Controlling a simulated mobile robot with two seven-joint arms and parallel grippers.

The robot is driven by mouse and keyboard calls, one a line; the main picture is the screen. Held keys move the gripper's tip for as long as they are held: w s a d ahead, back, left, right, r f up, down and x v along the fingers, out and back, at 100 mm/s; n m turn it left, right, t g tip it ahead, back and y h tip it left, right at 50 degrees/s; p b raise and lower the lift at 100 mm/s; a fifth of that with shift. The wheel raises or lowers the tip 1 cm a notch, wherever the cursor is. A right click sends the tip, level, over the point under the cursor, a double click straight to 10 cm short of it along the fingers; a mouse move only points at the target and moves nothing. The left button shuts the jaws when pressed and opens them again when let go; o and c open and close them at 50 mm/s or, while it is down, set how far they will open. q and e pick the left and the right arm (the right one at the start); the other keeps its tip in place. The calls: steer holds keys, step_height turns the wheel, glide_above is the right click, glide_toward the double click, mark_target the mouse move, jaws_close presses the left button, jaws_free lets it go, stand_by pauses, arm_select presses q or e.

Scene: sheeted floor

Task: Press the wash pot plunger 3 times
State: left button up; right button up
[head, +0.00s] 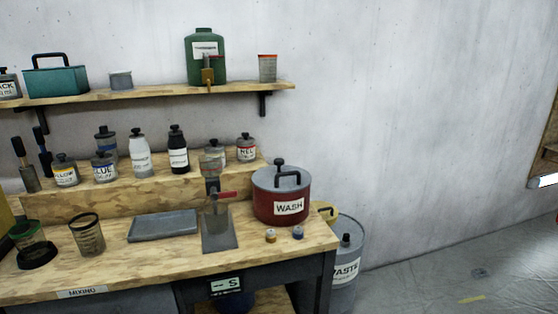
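The wash pot (281,203) is a dark red round can with a grey lid and a white "WASH" label. It stands upright near the right end of the wooden mixing bench (110,262). A dark handle arches over its lid, and a small black knob, seemingly the plunger (280,163), rises at the back of the lid. Nothing touches the pot's top. Neither of my grippers shows in the head view.
A stand with a red lever (222,195) is left of the pot. Two tiny jars (271,236) sit in front of it. A grey tray (163,225) lies further left. Bottles line the riser behind. A waste drum (346,262) stands right of the bench; the floor beyond looks mostly clear.

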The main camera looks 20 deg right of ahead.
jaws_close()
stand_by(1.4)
